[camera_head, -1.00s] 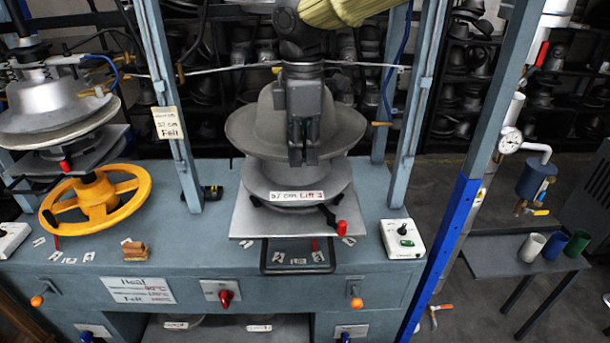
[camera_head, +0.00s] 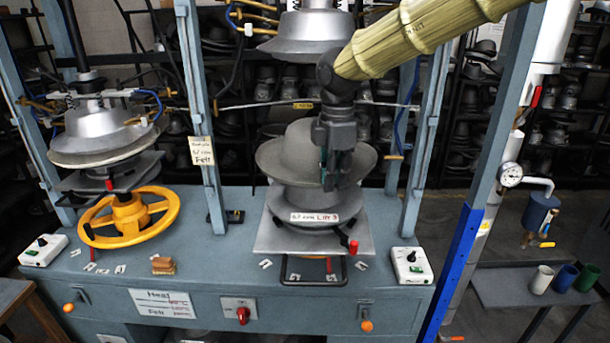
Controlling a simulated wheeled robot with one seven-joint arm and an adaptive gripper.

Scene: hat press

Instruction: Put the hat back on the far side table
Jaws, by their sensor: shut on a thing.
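A grey felt hat (camera_head: 275,160) with a wide brim sits over the lower form of the middle press, and I cannot tell whether it is raised off it. My gripper (camera_head: 330,183) comes down from the upper right and is shut on the front right part of the hat's brim. The gripper hides part of the crown and brim. A dark side table (camera_head: 492,291) stands at the right, beyond the press frame; I cannot tell if it is the far one.
The press's upper metal form (camera_head: 305,35) hangs above the hat. Blue-grey posts (camera_head: 425,130) flank it. A second press with a yellow handwheel (camera_head: 130,215) is at left. Several cups (camera_head: 541,279) stand on the right table's far end; its near part is clear.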

